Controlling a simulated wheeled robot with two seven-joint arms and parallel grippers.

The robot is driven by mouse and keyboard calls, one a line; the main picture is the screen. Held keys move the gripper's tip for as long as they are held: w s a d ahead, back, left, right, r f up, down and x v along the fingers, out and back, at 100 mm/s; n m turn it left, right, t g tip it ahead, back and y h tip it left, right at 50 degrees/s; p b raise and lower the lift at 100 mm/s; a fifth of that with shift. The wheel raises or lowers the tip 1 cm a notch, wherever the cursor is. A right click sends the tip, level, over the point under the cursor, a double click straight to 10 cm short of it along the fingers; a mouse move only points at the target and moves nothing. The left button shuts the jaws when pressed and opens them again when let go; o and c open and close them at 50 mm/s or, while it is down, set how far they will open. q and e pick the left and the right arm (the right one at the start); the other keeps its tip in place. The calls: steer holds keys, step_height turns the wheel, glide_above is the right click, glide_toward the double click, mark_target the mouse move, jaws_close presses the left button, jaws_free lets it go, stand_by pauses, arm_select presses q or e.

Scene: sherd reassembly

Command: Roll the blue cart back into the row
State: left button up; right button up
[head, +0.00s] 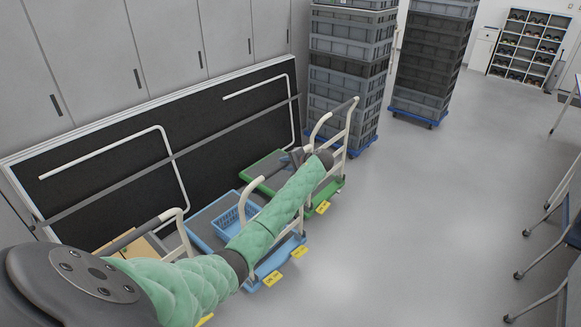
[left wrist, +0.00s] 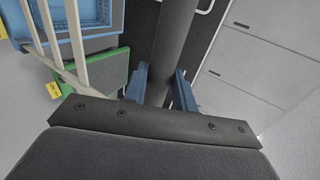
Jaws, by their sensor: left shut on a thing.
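The blue cart (head: 204,224) stands between a green cart (head: 262,170) and a cart carrying a cardboard box (head: 140,250). A light-blue basket (head: 235,218) sits on the blue cart's deck; it also shows in the left wrist view (left wrist: 88,14). My left gripper (head: 296,157) reaches over the blue cart, and my green-sleeved arm hides part of its handle frame. In the left wrist view, the blue fingers (left wrist: 160,84) are shut around a dark handle bar (left wrist: 174,40), which looks like the blue cart's. My right gripper is not in view.
A black panel (head: 110,185) leans on grey cabinets behind the carts. Stacked grey crates (head: 345,85) on blue dollies stand beyond the green cart. Yellow labels (head: 272,278) lie by the carts' near ends. Open floor (head: 420,220) lies to the right, with table legs at the right edge.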

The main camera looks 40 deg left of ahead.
arm_select(q)
steer(key=a+b, duration=0.1)
steer(key=a, duration=0.9)
steer(key=shift+w+a+b, duration=0.3)
steer(key=shift+w, duration=0.15)
steer(key=shift+f, duration=0.1)
steer(key=o, duration=1.3)
